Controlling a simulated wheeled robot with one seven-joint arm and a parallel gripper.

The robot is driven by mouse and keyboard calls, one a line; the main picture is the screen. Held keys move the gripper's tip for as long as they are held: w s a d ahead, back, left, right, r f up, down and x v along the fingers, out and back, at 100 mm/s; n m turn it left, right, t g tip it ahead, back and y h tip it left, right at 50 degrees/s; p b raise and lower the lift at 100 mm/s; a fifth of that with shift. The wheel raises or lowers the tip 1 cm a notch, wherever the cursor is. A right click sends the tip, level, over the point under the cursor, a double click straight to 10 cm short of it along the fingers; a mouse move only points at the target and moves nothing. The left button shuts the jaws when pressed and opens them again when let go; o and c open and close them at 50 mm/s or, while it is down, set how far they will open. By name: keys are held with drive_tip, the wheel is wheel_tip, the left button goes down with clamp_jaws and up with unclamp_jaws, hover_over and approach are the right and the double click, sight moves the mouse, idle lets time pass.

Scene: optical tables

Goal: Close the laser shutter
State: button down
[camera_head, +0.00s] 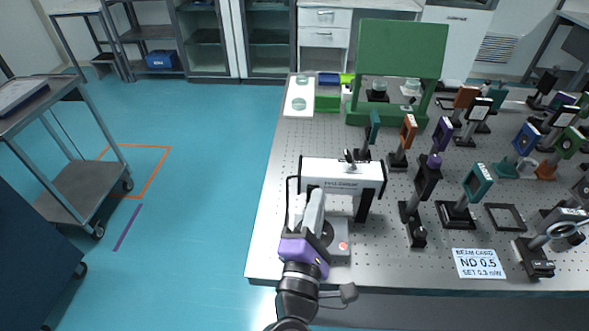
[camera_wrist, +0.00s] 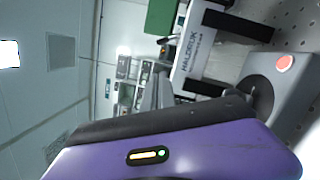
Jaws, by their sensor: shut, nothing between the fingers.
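The laser is a white box (camera_head: 340,175) with a printed label, held up on black legs near the table's front left. It also shows in the wrist view (camera_wrist: 193,48). A small dark lever-like part (camera_head: 349,157) stands on its top; I cannot tell whether it is the shutter or how it is set. A grey unit with a red button (camera_head: 342,246) sits on the table below the laser; its button also shows in the wrist view (camera_wrist: 284,63). My gripper (camera_head: 314,200) is shut and empty, just in front of the laser's left part. Contact cannot be told.
The perforated optical table (camera_head: 280,230) holds several mounted optics (camera_head: 478,182) to the right. A green panel (camera_head: 402,48) stands behind. Blue floor is open to the left, with a grey cart (camera_head: 75,190) beyond.

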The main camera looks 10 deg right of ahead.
sight(335, 176)
drive_tip(key=shift+s+d+h, duration=0.35)
drive_tip(key=shift+d+h, duration=0.05)
drive_tip(key=shift+d, duration=0.15)
drive_tip(key=p+x, duration=0.2)
drive_tip(key=x, duration=0.8)
drive_tip(key=shift+d+f, duration=0.15)
drive_tip(key=shift+d, duration=0.05)
drive_tip(key=shift+d+r+m+g, duration=0.1)
drive_tip(key=shift+r+m+g, duration=0.2)
drive_tip(key=shift+m+g, duration=0.3)
drive_tip(key=m, duration=0.1)
drive_tip(key=r+m, duration=0.1)
drive_tip(key=m, duration=0.1)
drive_tip(key=shift+s+d, duration=0.15)
drive_tip(key=shift+d, duration=0.2)
drive_tip(key=m, duration=0.1)
drive_tip(key=d+m, duration=0.1)
drive_tip(key=m, duration=0.1)
drive_tip(key=m+g, duration=0.1)
drive_tip(key=shift+s+d+r, duration=0.2)
drive_tip(key=shift+r, duration=0.2)
